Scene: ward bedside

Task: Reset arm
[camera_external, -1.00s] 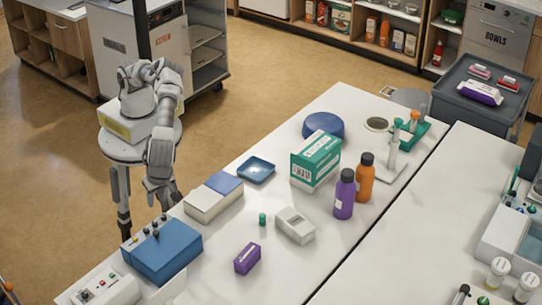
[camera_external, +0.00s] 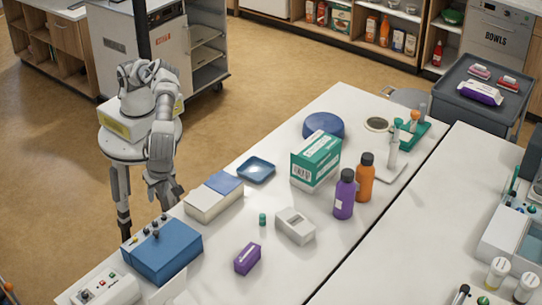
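My gripper (camera_external: 166,192) hangs low beside the near left edge of the white table, pointing down. It is outside the table edge, left of the white box with a blue top and above the blue device. It is small in this view and its fingers are not clear. I see nothing held in it. My arm is folded close over my round base top, with the forearm hanging down.
Along the table's left side are a blue device (camera_external: 162,250), a white-and-blue box (camera_external: 213,197) and a blue tray (camera_external: 257,170). A green carton (camera_external: 315,162), purple bottle (camera_external: 344,196) and orange bottle (camera_external: 365,178) stand further in. The floor (camera_external: 45,200) left of me is clear.

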